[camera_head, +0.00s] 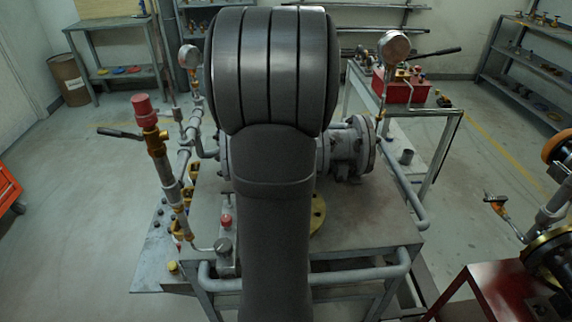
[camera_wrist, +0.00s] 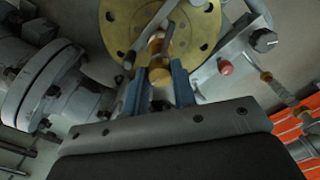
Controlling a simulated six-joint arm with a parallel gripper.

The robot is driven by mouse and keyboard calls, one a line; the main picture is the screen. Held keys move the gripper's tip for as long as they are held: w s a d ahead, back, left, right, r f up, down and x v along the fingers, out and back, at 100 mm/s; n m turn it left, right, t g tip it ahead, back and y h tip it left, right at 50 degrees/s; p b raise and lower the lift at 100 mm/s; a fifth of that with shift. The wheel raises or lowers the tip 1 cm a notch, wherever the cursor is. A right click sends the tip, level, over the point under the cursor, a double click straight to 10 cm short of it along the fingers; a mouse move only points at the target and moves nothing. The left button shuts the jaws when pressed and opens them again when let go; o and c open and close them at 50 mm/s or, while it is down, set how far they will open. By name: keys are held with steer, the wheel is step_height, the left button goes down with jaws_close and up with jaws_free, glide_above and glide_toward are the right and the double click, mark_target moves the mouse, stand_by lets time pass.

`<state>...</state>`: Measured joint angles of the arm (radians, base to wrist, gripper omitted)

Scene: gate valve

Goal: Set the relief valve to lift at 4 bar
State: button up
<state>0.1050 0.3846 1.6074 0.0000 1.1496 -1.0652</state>
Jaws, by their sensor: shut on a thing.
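An upright valve with a red cap (camera_head: 145,108), brass body and black side lever stands on grey pipework at the left of the bench in the head view. It looks like the relief valve. A round pressure gauge (camera_head: 189,57) stands behind it; I cannot read its dial. In the wrist view, my gripper (camera_wrist: 159,84) has its two blue fingers closed on a small brass piece (camera_wrist: 158,74). A brass flange (camera_wrist: 125,18) with bolt holes and a grey bar lie just beyond. My arm hides the gripper and the held piece in the head view.
The bench (camera_head: 375,232) carries flanged grey pipe (camera_head: 350,148) and has a front rail (camera_head: 345,273). A second gauge (camera_head: 396,48) is at the right. A red box (camera_head: 402,90) sits on a stand behind. A red button (camera_wrist: 225,67) and black knob (camera_wrist: 264,40) are right of my fingers.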

steer(key=o, duration=1)
step_height(320, 180, up, 18)
steer(key=shift+f, duration=0.25)
step_height(320, 180, down, 18)
steer(key=shift+r, duration=0.2)
stand_by(0.5)
